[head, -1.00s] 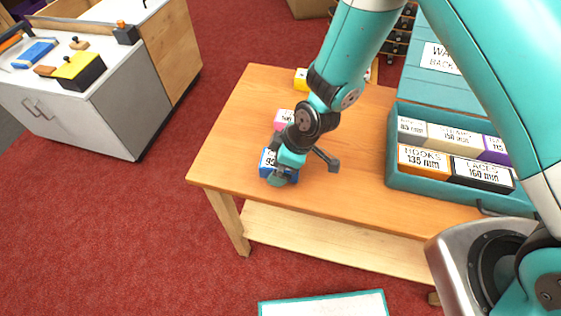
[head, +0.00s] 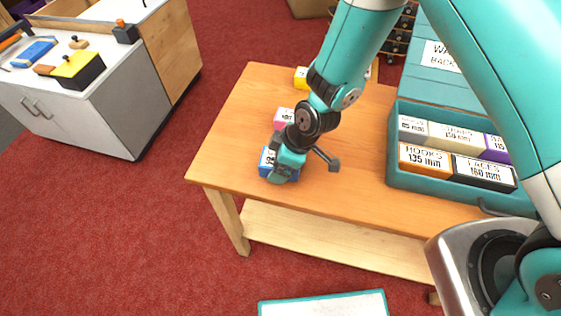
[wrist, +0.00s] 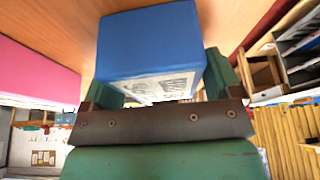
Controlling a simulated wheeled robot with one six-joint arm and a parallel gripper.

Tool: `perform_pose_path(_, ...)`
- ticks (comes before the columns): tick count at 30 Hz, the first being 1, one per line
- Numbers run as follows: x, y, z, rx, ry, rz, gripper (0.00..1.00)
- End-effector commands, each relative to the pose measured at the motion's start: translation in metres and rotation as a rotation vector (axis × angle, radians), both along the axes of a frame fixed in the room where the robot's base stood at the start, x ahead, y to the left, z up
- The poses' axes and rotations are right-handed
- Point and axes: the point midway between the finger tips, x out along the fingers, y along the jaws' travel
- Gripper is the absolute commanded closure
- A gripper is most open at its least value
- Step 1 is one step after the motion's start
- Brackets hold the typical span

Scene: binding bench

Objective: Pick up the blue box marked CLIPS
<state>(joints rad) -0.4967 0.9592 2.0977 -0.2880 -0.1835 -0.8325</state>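The blue box (head: 265,161) stands on the wooden table near its front left corner, partly hidden by my gripper (head: 283,166) in the head view. In the wrist view the blue box (wrist: 150,42) fills the top middle, with a white printed label on the face towards the gripper. The label reads only in part, so I cannot make out CLIPS. My gripper (wrist: 162,92) has one green finger at each side of the box. The right finger is very close to its side; the left fingertip is hidden by the box. I cannot tell whether they press on it.
A pink box (head: 284,117) stands just behind the blue one, and a yellow box (head: 301,78) is at the table's (head: 235,125) back. A teal tray (head: 393,172) of labelled boxes is at the right. The table's left part is clear.

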Motion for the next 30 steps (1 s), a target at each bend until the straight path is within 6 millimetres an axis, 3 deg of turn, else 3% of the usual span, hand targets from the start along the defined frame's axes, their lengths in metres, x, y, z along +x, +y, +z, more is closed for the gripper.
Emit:
perform_pose_path(1, 0.000, 0.000, 0.000, 0.000, 0.000, 0.000, 0.27)
perform_pose_path(5, 0.000, 0.000, 0.000, 0.000, 0.000, 0.000, 0.57)
perform_pose_path(6, 0.000, 0.000, 0.000, 0.000, 0.000, 0.000, 0.59)
perform_pose_path(14, 0.000, 0.000, 0.001, 0.001, 0.000, 0.000, 0.59)
perform_pose_path(20, 0.001, 0.001, 0.013, 0.002, -0.003, 0.000, 0.59)
perform_pose_path(23, 0.001, 0.001, 0.031, 0.004, -0.006, 0.000, 0.59)
perform_pose_path(30, 0.002, 0.001, 0.103, 0.006, -0.009, 0.000, 0.59)
